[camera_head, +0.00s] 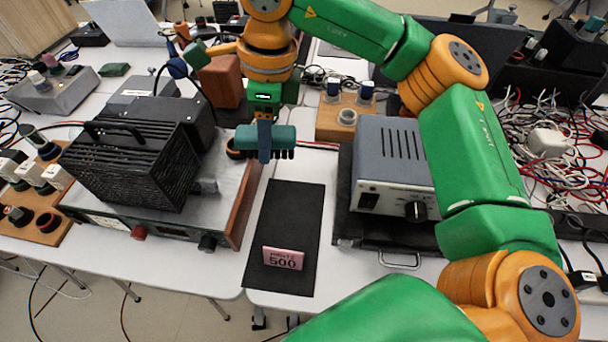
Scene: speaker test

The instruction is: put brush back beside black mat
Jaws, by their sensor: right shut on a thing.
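My right gripper (264,140) hangs in from above, near the far end of the black mat. It is shut on a teal brush (284,138) with short dark bristles pointing down. The brush is level and appears held above the table; the exact height is hard to tell. The black mat (291,205) lies on the white table below and nearer than the brush. A pink block marked 500 (283,258) stands on the mat's near end. My left gripper is not in view.
A black ribbed device (130,165) on a grey base stands left of the mat. A grey box (390,165) with a knob stands right on a black case. A brown block (222,80) and a wooden holder (330,122) are behind. Narrow white strips flank the mat.

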